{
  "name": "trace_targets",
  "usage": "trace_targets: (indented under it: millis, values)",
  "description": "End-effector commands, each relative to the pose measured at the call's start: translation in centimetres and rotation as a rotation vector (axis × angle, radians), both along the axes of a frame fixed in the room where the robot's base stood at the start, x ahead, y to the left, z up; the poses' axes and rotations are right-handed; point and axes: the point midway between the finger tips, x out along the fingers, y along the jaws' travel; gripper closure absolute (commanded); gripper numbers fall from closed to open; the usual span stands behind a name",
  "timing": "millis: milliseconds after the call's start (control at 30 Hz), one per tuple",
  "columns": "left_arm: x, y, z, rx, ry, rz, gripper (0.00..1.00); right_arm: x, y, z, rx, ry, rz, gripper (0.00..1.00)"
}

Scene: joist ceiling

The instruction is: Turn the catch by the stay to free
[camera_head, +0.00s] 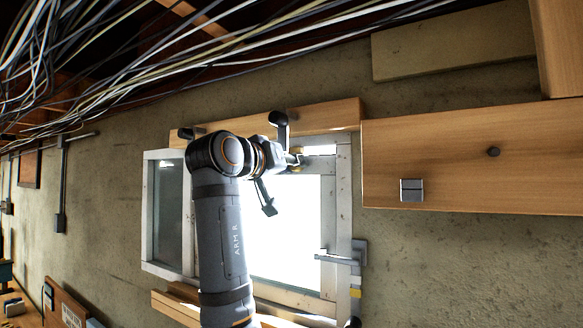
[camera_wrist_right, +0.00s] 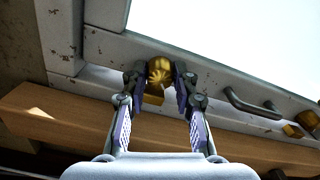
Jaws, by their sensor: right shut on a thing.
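A brass catch (camera_wrist_right: 160,72) with a round, ribbed knob sits on the white window frame (camera_wrist_right: 110,45) in the right wrist view. My right gripper (camera_wrist_right: 160,88) is shut on the knob, one finger on each side of it. In the head view my right gripper (camera_head: 297,160) is at the top right of the bright window, and the catch is mostly hidden there. A dark curved bar (camera_wrist_right: 250,105) is fixed on the frame to the right of the catch in the wrist view. I cannot tell whether it is the stay. My left gripper is not in view.
A second brass piece (camera_wrist_right: 292,131) is on the frame beyond the bar. A wooden beam (camera_head: 335,115) runs above the window, and a wooden board (camera_head: 450,150) is at right. A grey latch (camera_head: 340,259) is on the lower right frame. Cables (camera_head: 230,50) hang along the ceiling.

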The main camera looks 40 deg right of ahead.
Motion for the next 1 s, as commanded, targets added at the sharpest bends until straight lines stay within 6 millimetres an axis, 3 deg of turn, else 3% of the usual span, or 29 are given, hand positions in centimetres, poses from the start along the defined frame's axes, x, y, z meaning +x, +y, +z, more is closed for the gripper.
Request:
trace_targets:
  millis: [433, 467, 600, 1000]
  values:
    - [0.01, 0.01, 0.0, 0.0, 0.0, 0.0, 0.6, -0.01, -0.01, 0.12, -0.008, 0.01, 0.0, 1.0]
    - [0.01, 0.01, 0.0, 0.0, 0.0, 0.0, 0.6, -0.02, -0.01, 0.12, -0.008, 0.01, 0.0, 0.7]
    - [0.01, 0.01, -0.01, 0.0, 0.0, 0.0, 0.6, -0.02, -0.01, 0.1, -0.006, 0.009, 0.0, 0.51]
    - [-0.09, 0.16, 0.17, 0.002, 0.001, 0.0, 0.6, 0.0, 0.0, 0.12, 0.01, -0.027, 0.0, 0.49]
